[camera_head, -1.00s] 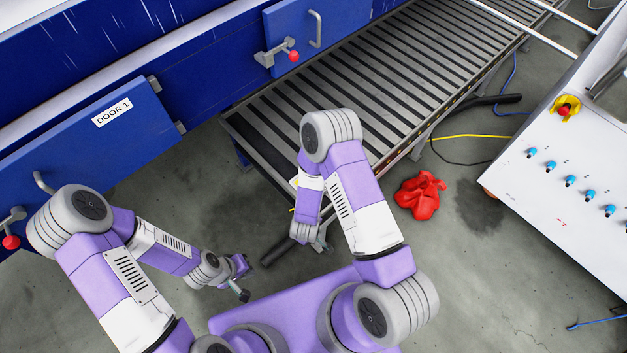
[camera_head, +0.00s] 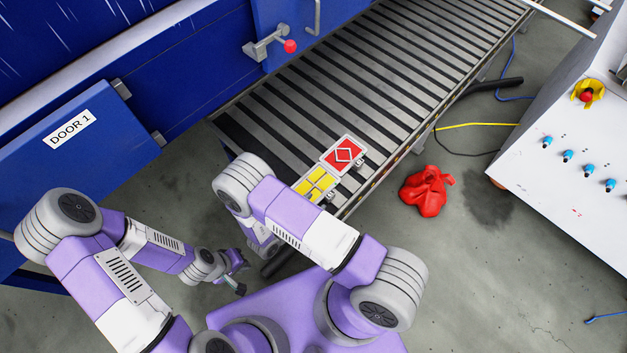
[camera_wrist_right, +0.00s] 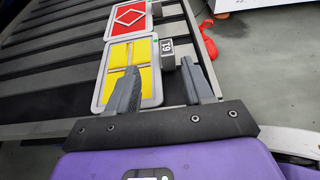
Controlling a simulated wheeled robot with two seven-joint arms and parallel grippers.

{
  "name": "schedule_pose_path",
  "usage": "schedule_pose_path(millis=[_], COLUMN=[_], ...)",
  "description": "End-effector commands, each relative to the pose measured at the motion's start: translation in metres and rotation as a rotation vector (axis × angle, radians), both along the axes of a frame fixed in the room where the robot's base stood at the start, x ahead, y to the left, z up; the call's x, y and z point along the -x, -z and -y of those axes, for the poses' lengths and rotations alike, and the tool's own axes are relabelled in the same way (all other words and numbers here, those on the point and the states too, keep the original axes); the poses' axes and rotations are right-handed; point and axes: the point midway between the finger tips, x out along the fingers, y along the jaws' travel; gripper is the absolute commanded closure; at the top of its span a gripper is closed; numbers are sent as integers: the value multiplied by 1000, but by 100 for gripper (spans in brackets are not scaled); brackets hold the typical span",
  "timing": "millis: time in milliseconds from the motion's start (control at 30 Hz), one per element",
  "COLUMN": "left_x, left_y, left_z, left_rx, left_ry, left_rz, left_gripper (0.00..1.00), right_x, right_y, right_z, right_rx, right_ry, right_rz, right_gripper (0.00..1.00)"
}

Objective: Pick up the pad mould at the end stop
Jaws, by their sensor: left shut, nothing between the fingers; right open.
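A yellow mould (camera_head: 318,184) with a four-part face lies on the roller conveyor (camera_head: 290,105) close to its near end. It also shows in the right wrist view (camera_wrist_right: 128,58), with a small dark numbered tag (camera_wrist_right: 167,54) on its right side. A red mould (camera_head: 344,154) with a white diamond lies just behind it. My right gripper (camera_wrist_right: 159,66) is open; its left finger overlaps the yellow mould in the picture, and the tag shows between the fingertips. I cannot tell contact. In the head view my arm hides the right gripper. My left gripper (camera_head: 239,284) is shut and empty, away from the conveyor.
Blue machine doors with a red-knobbed latch (camera_head: 289,46) line the left side. A red cloth-like heap (camera_head: 427,190) and cables lie on the floor right of the conveyor. A white control panel (camera_head: 570,130) stands at right. The conveyor behind the moulds is clear.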

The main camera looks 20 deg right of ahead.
Motion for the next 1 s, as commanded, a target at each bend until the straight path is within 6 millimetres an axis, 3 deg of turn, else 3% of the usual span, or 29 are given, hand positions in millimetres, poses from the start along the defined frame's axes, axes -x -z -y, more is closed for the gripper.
schedule_pose_path(millis=[433,767,1000], left_x=[1,1,1], left_y=[19,20,20], left_z=[0,0,0], left_rx=[0,0,0], left_ry=[0,0,0], left_rz=[-1,-1,-1], left_gripper=[100,100,100], right_x=[-16,-19,-19], right_y=[19,20,20], right_z=[55,62,61], right_rx=[-1,-3,-3], right_ry=[3,0,0], right_rz=[0,-1,0], right_gripper=[49,49,84])
